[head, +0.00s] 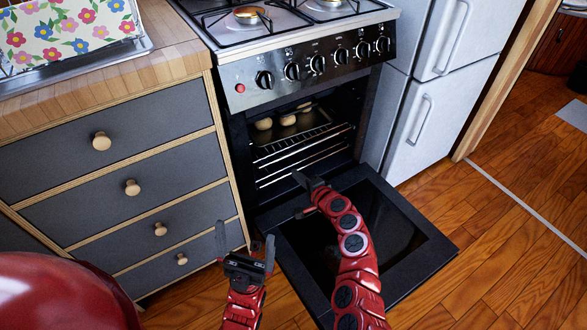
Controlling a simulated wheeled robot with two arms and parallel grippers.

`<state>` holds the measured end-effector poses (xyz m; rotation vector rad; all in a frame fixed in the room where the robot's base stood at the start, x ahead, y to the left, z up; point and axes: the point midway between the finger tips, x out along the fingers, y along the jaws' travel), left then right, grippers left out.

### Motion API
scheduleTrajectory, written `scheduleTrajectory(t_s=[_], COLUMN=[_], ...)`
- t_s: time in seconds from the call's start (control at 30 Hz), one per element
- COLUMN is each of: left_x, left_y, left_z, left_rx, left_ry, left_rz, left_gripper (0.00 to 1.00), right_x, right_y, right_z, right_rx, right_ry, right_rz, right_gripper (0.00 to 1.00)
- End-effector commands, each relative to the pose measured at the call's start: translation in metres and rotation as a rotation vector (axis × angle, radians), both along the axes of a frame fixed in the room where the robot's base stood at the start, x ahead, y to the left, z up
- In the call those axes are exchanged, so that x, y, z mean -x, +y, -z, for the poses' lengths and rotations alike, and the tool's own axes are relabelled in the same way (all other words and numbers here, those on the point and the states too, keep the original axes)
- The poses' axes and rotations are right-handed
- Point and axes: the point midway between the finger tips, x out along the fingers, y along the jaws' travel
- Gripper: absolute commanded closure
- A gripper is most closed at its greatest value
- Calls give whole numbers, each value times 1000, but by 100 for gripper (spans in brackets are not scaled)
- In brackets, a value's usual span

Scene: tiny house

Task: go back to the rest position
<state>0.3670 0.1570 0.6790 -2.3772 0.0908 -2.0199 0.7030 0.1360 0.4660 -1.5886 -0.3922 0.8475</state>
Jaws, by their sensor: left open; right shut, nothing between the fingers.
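My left gripper (246,247) is at the lower middle of the head view, in front of the grey drawers. Its two dark fingers point up and stand apart with nothing between them. My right gripper (304,196) is to the right, above the lowered oven door (415,247) and in front of the oven opening. Its fingers are small here, and I see nothing held in them. My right arm hides part of the door.
The oven (312,63) is open, with a tray of several round pale items (287,119) on its upper rack. Grey drawers (112,145) stand left, a white fridge (430,117) right. Wooden floor (480,240) is clear at the right. A flowered box (62,33) sits on the counter.

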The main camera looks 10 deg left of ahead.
Motion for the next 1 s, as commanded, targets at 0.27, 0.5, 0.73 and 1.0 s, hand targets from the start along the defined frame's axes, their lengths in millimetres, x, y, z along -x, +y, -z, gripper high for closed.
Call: scheduleTrajectory(t_s=[0.27,0.5,0.73,1.0], left_x=[-1,-1,-1,-1], left_y=[0,0,0,0], left_z=[-15,-19,-18,-18], left_rx=[5,5,5,5], left_ry=[5,4,5,4], left_rz=[0,0,0,0], left_gripper=[0,0,0,0], right_x=[27,38,39,14], right_y=[-27,-38,-40,-144], right_z=[-12,-16,-15,26], right_rx=[1,1,4,236], right_ry=[4,2,1,-128], right_rz=[3,-1,4,351], right_gripper=[100,100,100,100])
